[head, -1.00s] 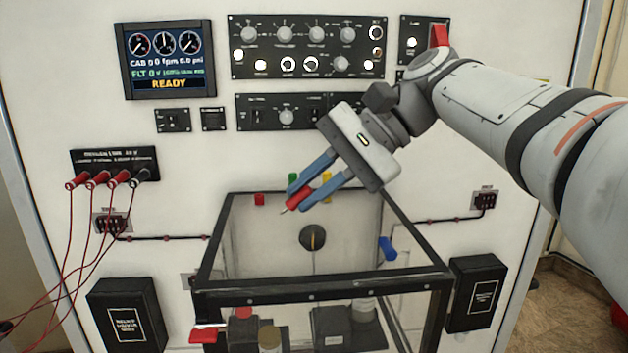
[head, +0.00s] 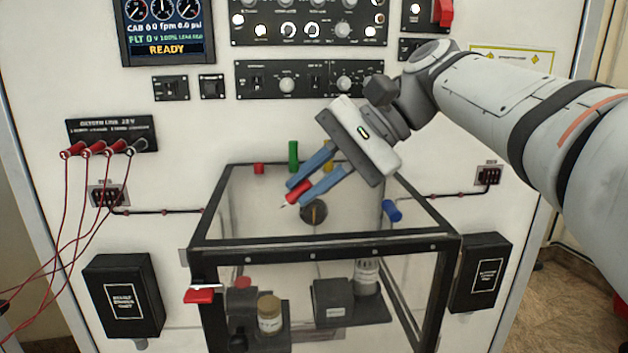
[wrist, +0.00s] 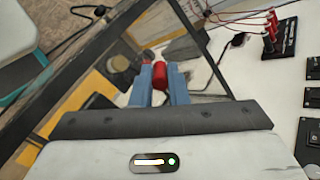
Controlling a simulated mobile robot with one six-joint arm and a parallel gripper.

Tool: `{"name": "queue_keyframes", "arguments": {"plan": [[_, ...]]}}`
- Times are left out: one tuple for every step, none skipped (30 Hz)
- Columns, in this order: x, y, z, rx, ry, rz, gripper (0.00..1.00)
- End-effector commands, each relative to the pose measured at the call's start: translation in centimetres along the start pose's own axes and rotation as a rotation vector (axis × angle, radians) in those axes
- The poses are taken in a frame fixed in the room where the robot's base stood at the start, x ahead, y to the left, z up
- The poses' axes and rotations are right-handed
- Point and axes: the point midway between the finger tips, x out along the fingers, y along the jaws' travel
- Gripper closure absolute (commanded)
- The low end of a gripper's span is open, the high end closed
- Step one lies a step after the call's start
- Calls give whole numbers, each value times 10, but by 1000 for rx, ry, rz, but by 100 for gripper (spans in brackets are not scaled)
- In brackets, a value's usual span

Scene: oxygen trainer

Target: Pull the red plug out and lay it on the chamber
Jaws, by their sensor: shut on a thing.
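My gripper (head: 303,188) is shut on a red plug (head: 297,192), its thin pale tip pointing down and to the left. In the head view the plug appears over the top of the clear, black-framed chamber (head: 325,258). I cannot tell how high above the chamber it is, and I see no clear contact. In the wrist view the red plug (wrist: 160,76) sits between the two blue fingers, with part of the chamber's dark frame (wrist: 85,80) beyond.
Red plugs with cables (head: 95,150) sit in a black socket strip at the left. Red, green (head: 293,155), yellow and blue (head: 391,211) pieces show around the chamber top. A red-handled part (head: 200,295) is at its front left corner. Jars (head: 269,315) stand inside.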

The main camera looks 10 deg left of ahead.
Motion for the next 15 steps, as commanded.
{"name": "queue_keyframes", "arguments": {"plan": [[1,0,0,0,0,0,100],[1,1,0,0,0,0,100],[1,1,-1,0,0,0,100],[2,2,-1,0,0,0,100],[2,2,-1,0,0,0,100],[3,2,-2,0,0,0,100],[3,3,-2,0,-1,0,100],[4,3,-2,0,-1,0,100],[4,4,-2,0,-1,0,100],[5,4,-2,0,-1,0,100],[5,4,-3,0,-1,0,100],[6,5,-3,0,-1,0,100],[6,5,-3,0,-1,0,100],[6,6,-4,0,-1,0,100],[6,6,-3,-1,-1,0,84]]}}
